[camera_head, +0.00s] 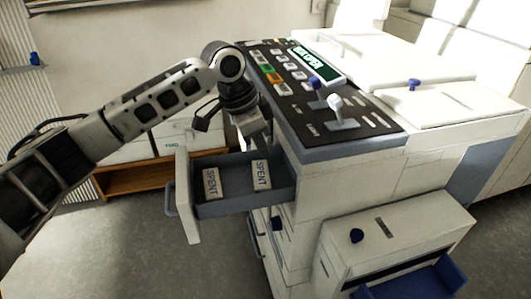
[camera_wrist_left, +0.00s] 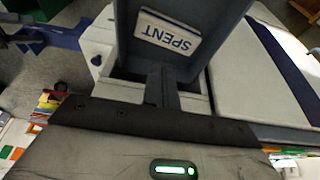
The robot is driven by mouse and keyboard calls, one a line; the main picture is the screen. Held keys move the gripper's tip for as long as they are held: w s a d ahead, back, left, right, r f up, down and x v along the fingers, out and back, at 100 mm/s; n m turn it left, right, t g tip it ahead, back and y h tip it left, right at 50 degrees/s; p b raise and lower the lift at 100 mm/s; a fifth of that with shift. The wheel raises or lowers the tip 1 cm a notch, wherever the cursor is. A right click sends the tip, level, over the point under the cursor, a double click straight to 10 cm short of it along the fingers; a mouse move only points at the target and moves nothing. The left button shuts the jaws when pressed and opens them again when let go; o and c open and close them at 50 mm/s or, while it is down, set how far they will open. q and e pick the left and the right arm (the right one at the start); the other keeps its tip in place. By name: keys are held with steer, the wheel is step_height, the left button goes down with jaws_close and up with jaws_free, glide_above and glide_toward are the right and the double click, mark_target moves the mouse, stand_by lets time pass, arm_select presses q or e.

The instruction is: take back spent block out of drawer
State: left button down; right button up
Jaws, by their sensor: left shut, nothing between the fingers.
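The drawer (camera_head: 225,208) is pulled out of the white machine, with its grey-blue tray showing. Two white blocks marked SPENT lie flat in it: a left block (camera_head: 211,183) and a right block (camera_head: 261,174). One SPENT block also shows in the left wrist view (camera_wrist_left: 168,34), beyond the fingers. My left gripper (camera_head: 256,138) is above the back of the drawer, close to the machine's front. It also shows in the wrist view (camera_wrist_left: 160,84), shut and empty. Its fingertips are hard to make out in the head view. My right gripper is out of view.
The machine's dark control panel (camera_head: 300,105), with buttons, a lit display (camera_head: 306,56) and levers, rises just right of my left gripper. A lower white unit (camera_head: 400,240) with a blue tray (camera_head: 425,283) stands at the lower right. Bare floor lies left of the drawer.

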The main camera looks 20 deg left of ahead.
mark_target(261, 178)
arm_select(q)
steer(key=x, duration=0.7)
steer(key=shift+d+f+b, duration=0.1)
steer(key=shift+f+b, duration=0.1)
steer(key=shift+b, duration=0.1)
